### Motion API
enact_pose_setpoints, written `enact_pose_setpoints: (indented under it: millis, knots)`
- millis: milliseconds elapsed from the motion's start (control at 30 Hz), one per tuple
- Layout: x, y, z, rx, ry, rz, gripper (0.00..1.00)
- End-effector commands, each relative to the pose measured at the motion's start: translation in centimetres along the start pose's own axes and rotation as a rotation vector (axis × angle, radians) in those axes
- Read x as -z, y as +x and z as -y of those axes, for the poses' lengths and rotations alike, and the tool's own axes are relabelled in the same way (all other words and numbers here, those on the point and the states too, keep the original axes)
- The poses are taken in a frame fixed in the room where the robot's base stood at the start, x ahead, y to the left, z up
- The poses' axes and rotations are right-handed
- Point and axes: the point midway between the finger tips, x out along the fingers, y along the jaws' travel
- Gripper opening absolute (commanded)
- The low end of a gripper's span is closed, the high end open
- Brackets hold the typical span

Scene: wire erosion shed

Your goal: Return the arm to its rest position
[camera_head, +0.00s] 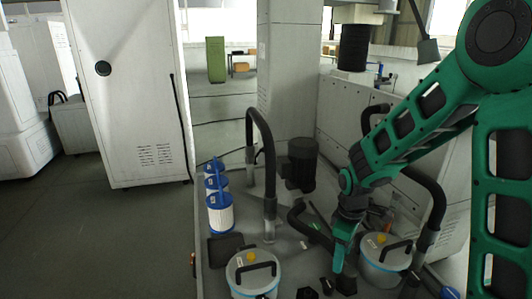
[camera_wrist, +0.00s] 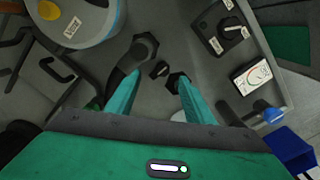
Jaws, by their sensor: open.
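My green arm (camera_head: 420,115) reaches from the right edge of the head view down to the grey bench top (camera_head: 215,275). My gripper (camera_head: 345,283) points down low over the bench, just left of a white lidded canister (camera_head: 372,272). In the wrist view, the two green fingers of my gripper (camera_wrist: 159,76) are spread apart with nothing held between them. Small black parts, including a knob (camera_wrist: 175,80) and a black elbow fitting (camera_wrist: 143,48), lie on the bench surface around the fingertips. I cannot tell whether the fingers touch any of them.
Another lidded canister (camera_head: 252,270) stands at the front left of the bench. White-and-blue filter cartridges (camera_head: 220,212) stand behind it. Black hoses (camera_head: 268,150) arch above the bench. A white meter (camera_wrist: 252,76) and black box (camera_wrist: 220,34) lie right in the wrist view. Floor at left is clear.

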Motion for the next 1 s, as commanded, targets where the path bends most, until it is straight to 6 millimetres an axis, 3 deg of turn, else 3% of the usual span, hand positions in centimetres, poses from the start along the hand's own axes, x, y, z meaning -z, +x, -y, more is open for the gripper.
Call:
enact_pose_setpoints:
  millis: [200, 433, 800, 1000]
  knots:
    - [-6.8, -5.0, -0.8, -0.031, 0.297, 0.019, 0.48]
    - [-14.1, -9.3, 0.4, -0.042, 0.639, 0.029, 0.48]
    - [-23.9, -13.7, 5.9, -0.013, 1.180, 0.014, 0.48]
    - [-26.8, -14.5, 8.8, 0.017, 1.380, 0.004, 0.48]
